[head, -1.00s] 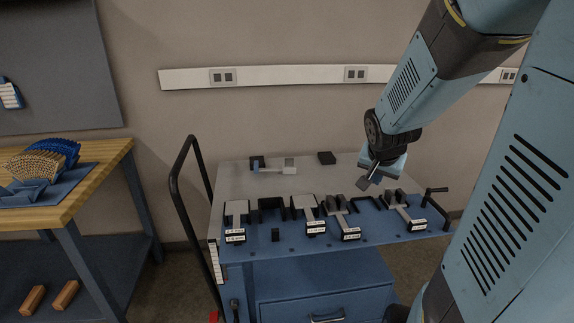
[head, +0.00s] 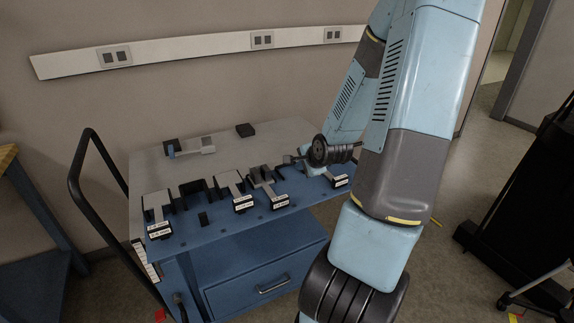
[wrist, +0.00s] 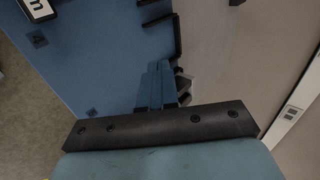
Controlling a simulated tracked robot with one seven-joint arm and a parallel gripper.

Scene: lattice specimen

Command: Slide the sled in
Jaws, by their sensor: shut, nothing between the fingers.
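Several grey T-shaped sleds with white labels stand along the cart's blue front strip, among them a left one (head: 156,207), a middle one (head: 234,186) and one right of it (head: 268,184). Another (head: 338,180) is partly hidden by my arm. I cannot tell which is the task's sled. A black U-shaped bracket (head: 194,190) stands between the left and middle sleds. My gripper (head: 290,159) is shut and empty, above the cart near the right sleds. Its closed fingers (wrist: 156,82) show in the wrist view, close to dark bracket parts (wrist: 166,30).
A grey piece with a blue end (head: 192,147) and a black block (head: 245,130) lie at the back of the cart top (head: 220,155). A black push handle (head: 80,170) rises at the left. The cart top's middle is mostly clear.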

